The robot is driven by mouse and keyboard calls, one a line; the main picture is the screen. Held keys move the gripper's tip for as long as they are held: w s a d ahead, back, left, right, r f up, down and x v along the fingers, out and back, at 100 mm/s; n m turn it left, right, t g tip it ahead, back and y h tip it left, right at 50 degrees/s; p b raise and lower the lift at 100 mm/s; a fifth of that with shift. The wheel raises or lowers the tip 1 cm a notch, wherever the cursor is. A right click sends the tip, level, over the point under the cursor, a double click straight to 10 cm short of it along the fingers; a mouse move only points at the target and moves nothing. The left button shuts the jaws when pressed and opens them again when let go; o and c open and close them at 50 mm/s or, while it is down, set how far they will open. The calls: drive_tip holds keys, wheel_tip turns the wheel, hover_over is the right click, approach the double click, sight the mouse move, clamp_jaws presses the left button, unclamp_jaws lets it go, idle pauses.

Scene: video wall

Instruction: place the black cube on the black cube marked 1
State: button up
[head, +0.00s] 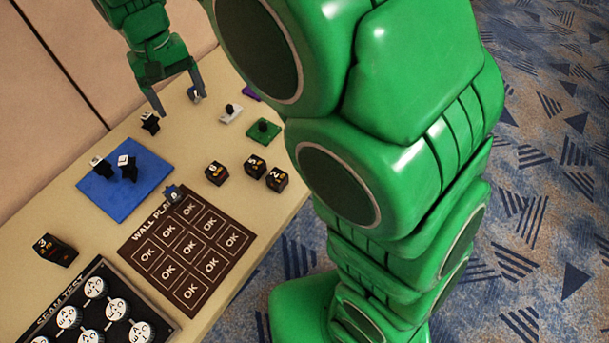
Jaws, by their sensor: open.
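My gripper (180,103) is open at the back of the table, with its fingers pointing down and spread apart. A small black piece with a white mark (150,122) is in front of its left finger. A small grey-blue piece (196,91) is at its right finger; I cannot tell if they touch. Black cubes with white digits stand on the table: one (215,173) right of the blue mat, two (255,166) (277,179) close together further right, and one that looks marked 3 (55,250) at the left. I cannot make out a 1 on any cube.
A blue mat (96,199) holds two black pieces with white tops (128,167) (101,167). A black dial panel (101,279) is in front. Green (254,139) and white (226,118) knobbed pieces are at the back.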

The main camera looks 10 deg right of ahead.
drive_tip(key=s+d+r+m, duration=0.1)
drive_tip(key=s+d, duration=0.4)
drive_tip(key=d, duration=0.5)
drive_tip(key=s+d+r+m, duration=0.1)
drive_tip(key=s+d, duration=0.5)
drive_tip(key=d, duration=0.4)
drive_tip(key=s+d+f+m, duration=0.1)
drive_tip(key=s+d, duration=0.3)
drive_tip(key=s, duration=0.3)
drive_tip(key=s+d+f+m+g, duration=0.1)
drive_tip(key=s+d, duration=0.4)
drive_tip(key=s, duration=0.3)
drive_tip(key=shift+s+f+y, duration=0.2)
drive_tip(key=shift+f+y, duration=0.2)
